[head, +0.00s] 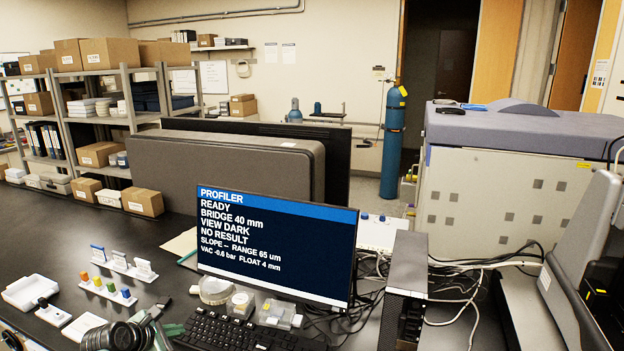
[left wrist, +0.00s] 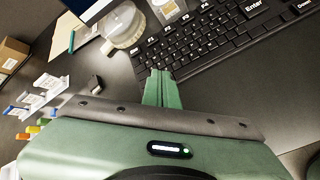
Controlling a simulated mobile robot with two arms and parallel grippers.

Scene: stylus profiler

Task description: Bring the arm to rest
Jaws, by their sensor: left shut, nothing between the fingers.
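My left gripper (head: 172,330) is at the bottom left of the head view, low over the dark bench (head: 60,240), just left of the keyboard (head: 235,332). In the left wrist view its green fingers (left wrist: 160,78) are together with nothing between them. Their tips point at the near edge of the keyboard; I cannot tell whether they touch anything. My right gripper is not in view. The monitor (head: 275,245) reads PROFILER, READY, BRIDGE 40 mm, VIEW DARK, NO RESULT.
Round clear containers (head: 215,290) stand between the gripper and the monitor. Small racks with coloured pieces (head: 108,290) and a white tray (head: 30,291) lie to the left. A dark upright box (head: 404,290) and loose cables are right of the monitor.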

